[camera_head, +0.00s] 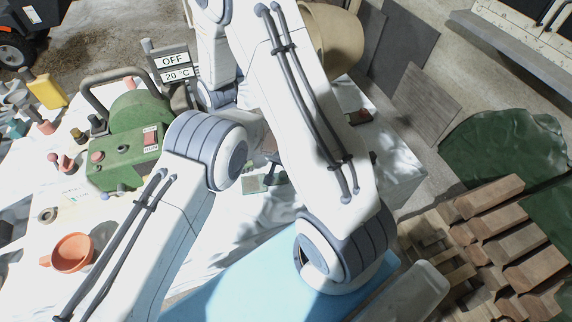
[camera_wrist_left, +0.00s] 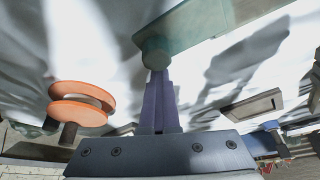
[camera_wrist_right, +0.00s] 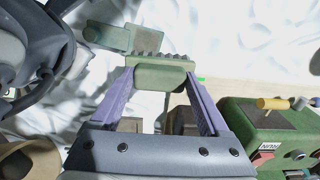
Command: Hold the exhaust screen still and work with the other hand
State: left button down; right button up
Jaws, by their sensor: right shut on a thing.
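The exhaust screen, a green plate with a round-ended tab and a grey mesh patch, shows in the right wrist view (camera_wrist_right: 118,38) and large at the top of the left wrist view (camera_wrist_left: 205,32). My left gripper (camera_wrist_left: 157,72) is shut on its tab, fingers nearly together. My right gripper (camera_wrist_right: 162,75) is shut on a green brush (camera_wrist_right: 160,76) with a dark toothed edge. The brush edge is close to the mesh; I cannot tell whether they touch.
The green machine (camera_head: 128,143) with its control panel stands on the white-covered table, near an OFF / 20 °C sign (camera_head: 174,68). An orange cup (camera_head: 70,253) and small tools lie at left. Stacked timber (camera_head: 505,240) is on the floor at right.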

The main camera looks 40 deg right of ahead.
dwell(0.7)
pick_arm(q)
grip_release()
